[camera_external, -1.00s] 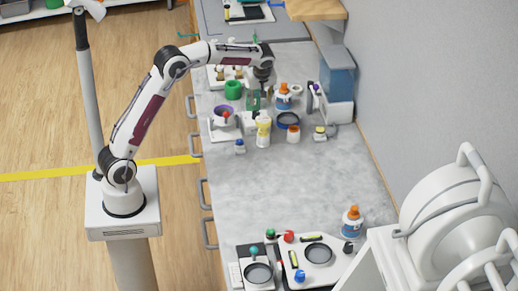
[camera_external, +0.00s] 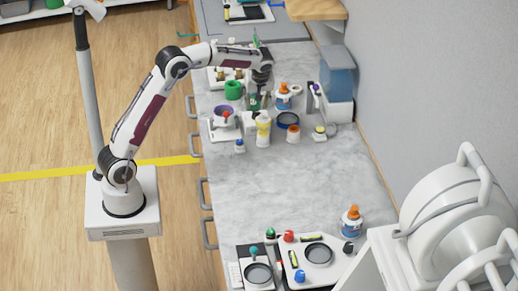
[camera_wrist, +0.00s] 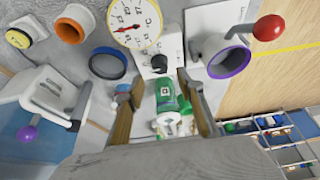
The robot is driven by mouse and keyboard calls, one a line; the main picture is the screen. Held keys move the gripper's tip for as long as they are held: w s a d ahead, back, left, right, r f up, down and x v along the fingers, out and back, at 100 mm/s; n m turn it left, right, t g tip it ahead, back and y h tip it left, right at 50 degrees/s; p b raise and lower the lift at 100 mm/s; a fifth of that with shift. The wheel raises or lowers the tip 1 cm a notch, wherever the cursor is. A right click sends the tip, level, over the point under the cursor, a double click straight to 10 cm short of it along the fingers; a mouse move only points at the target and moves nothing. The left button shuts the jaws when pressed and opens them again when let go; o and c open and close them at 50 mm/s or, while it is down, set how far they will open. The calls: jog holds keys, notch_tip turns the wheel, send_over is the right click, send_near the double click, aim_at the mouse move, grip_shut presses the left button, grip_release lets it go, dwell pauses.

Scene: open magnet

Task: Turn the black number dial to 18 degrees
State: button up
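In the wrist view, a small black dial (camera_wrist: 158,62) sits on a white base, just below a round white gauge (camera_wrist: 133,20) with a red needle and a °C mark. The dial's numbers are too small to read. My gripper (camera_wrist: 163,98) has its two brown fingers apart, with a gap between them. The dial lies ahead of the fingers, apart from them. A green object (camera_wrist: 168,95) shows between the fingers, with space on either side. In the external view, my gripper (camera_external: 260,88) is over the far part of the counter, and the dial cannot be made out.
A purple-rimmed cup (camera_wrist: 229,58) and red-knobbed lever stand right of the dial. A blue-rimmed ring (camera_wrist: 108,64) and orange-rimmed cup (camera_wrist: 73,24) stand left. The middle counter (camera_external: 290,185) is clear.

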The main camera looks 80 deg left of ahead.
aim_at(256, 112)
jog(key=shift+x, duration=2.85)
jog(key=shift+c, duration=0.5)
grip_shut()
